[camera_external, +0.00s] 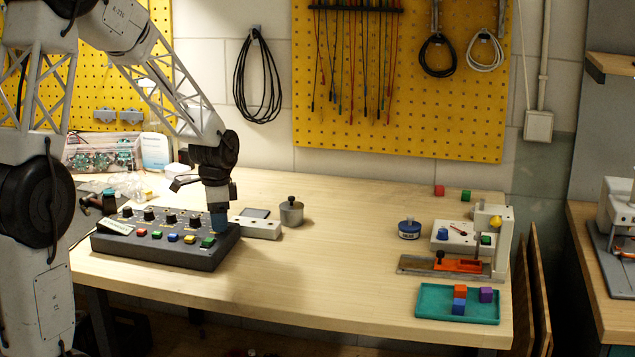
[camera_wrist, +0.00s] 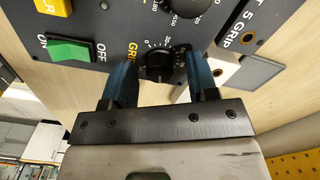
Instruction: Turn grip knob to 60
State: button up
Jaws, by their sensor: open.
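The control box (camera_external: 160,249) is dark, with a row of black knobs and a row of coloured buttons, and sits on the left of the bench. My gripper (camera_external: 217,228) is down at the right end of its knob row. In the wrist view my gripper (camera_wrist: 158,78) has its two blue fingers apart, one on each side of the black grip knob (camera_wrist: 158,66). A gap seems to show on both sides of the knob; contact is hard to tell. Scale numbers show beside the knob, partly hidden by the fingers. The pointer's exact setting is not readable.
A green switch (camera_wrist: 70,50) marked ON and OFF is close to the knob. A metal pot (camera_external: 291,212) stands right of the box. A teal tray (camera_external: 457,304) with cubes lies at the front right. The bench middle is clear.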

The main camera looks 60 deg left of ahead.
jog(key=shift+f, duration=0.1)
jog(key=shift+c, duration=0.3)
jog(key=c, duration=0.9)
